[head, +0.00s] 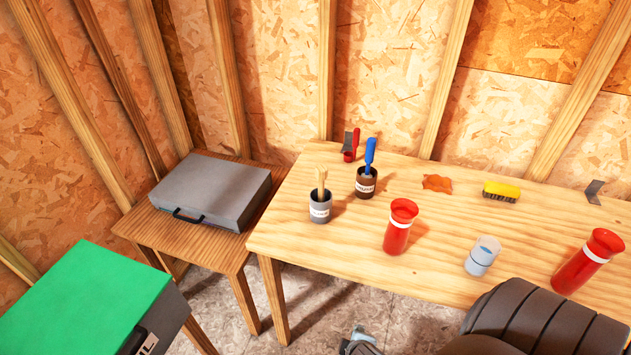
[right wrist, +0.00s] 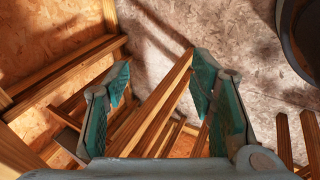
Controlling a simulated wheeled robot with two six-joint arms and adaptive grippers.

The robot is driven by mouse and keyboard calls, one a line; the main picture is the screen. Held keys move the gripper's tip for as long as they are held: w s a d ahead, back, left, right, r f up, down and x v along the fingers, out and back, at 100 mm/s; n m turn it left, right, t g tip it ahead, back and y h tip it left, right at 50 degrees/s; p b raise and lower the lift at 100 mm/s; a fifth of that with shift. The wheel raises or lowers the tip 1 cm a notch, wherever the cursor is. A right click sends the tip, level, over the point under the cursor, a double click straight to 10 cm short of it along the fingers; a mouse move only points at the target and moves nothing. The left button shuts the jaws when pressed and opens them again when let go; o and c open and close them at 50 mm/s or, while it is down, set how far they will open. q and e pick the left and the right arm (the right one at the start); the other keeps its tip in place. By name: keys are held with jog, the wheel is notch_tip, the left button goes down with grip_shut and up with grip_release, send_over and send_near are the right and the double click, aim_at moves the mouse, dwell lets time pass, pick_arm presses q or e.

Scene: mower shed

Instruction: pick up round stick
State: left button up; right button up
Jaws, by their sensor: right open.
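A tan wooden stick-like piece (head: 321,180) stands upright in a grey labelled cup (head: 320,208) on the workbench; its shape is too small to tell for sure that it is the round stick. A blue-handled tool (head: 370,152) stands in a brown labelled cup (head: 366,186) beside it. My right gripper (right wrist: 165,100) is open and empty in the right wrist view, with teal pads apart. A small grey gripper part (head: 361,343) shows at the bottom edge of the head view, off the bench's near side. My left gripper is not recognisable in either view.
The workbench (head: 345,258) also holds a red-handled tool (head: 350,146), two red cylinders (head: 397,232) (head: 584,264), a pale canister (head: 482,256), an orange rag (head: 437,183) and a yellow brush (head: 501,191). A grey case (head: 212,188) lies on a lower table; a green-topped box (head: 85,296) is at left.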

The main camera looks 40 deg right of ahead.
jog(key=w+d+r+n+t+h+p, duration=0.1)
jog(key=w+r, duration=0.1)
jog(key=r, duration=0.5)
jog(key=w+d+r+t+h+p, duration=0.1)
jog(key=w+d+r, duration=0.15)
jog(key=r, duration=0.45)
jog(key=n+t+h, duration=0.5)
jog(key=n+t, duration=0.3)
jog(key=n, duration=1.2)
send_near(321, 179)
jog(key=shift+n, duration=0.4)
jog(key=b+x, duration=0.1)
jog(key=x, duration=1)
pick_arm(q)
notch_tip(321, 179, up, 2)
jog(key=shift+s, duration=0.1)
pick_arm(e)
jog(key=shift+w+d, duration=0.3)
jog(key=shift+w, duration=0.05)
grip_shut()
